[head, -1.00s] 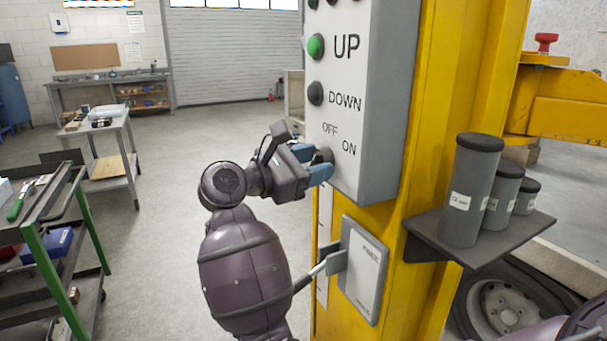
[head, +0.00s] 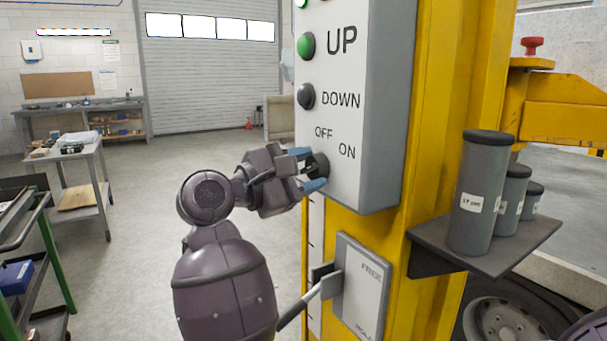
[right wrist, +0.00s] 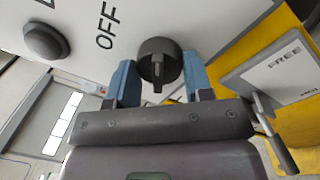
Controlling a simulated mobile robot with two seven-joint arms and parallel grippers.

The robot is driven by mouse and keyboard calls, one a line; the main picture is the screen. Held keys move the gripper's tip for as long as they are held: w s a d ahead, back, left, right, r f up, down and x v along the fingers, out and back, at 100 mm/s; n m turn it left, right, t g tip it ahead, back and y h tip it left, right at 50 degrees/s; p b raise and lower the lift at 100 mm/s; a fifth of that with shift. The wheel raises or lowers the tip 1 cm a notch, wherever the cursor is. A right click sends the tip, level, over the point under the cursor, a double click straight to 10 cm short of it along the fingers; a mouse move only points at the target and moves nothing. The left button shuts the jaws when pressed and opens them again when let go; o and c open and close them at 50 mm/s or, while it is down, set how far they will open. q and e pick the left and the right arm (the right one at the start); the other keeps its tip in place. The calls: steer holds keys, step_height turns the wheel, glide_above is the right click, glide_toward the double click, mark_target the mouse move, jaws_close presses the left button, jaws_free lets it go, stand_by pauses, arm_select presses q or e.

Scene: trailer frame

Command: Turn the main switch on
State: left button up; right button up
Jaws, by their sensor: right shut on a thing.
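The main switch is a dark round knob (head: 318,168) below the OFF and ON labels on the grey control box (head: 378,110). In the right wrist view the knob (right wrist: 160,60) sits between my two blue fingertips, its raised ridge pointing toward the gripper body. My right gripper (head: 309,170) is shut on the knob, one finger above and one below it in the head view; it also shows in the right wrist view (right wrist: 161,82). The fingers hide part of the knob in the head view. My left gripper is not in view.
A green UP button (head: 306,45) and a dark DOWN button (head: 306,96) sit above. A FREE/HOLD plate (head: 360,285) with a lever is below, close to my right arm. A shelf (head: 490,245) with grey canisters (head: 480,190) juts from the yellow post.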

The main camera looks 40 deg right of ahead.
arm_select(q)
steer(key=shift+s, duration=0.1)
arm_select(e)
steer(key=shift+r, duration=0.1)
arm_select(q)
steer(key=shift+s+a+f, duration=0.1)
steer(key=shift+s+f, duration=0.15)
arm_select(e)
steer(key=o, duration=0.9)
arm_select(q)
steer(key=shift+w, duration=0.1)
arm_select(e)
steer(key=v, duration=1)
steer(key=shift+a, duration=0.4)
